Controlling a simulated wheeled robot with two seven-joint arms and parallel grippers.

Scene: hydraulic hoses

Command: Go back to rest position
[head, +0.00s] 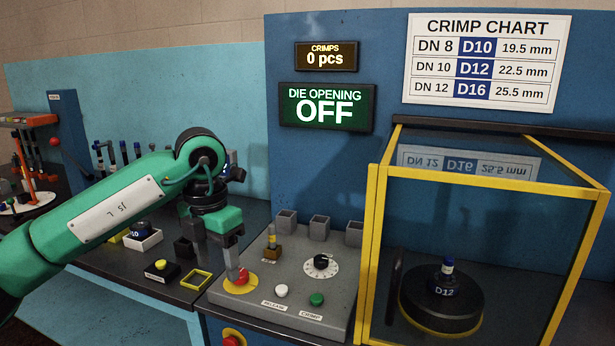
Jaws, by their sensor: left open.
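My left arm (105,205) reaches in from the left. Its gripper (216,260) points down over the left edge of the crimper's control panel (235,300). The gripper is open, and nothing shows between its fingers. One fingertip is close beside the red button (241,277) on its yellow disc; I cannot tell whether they touch. My right gripper is not in view. The die display (325,107) reads "DIE OPENING OFF" and the counter (326,57) reads "0 pcs".
A yellow-framed clear guard (480,184) encloses a black D12 die (443,303) at right. The panel carries a dial (321,264), a white button (281,291) and a green button (316,299). On the bench are a white tray (143,241) and a yellow square frame (196,279).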

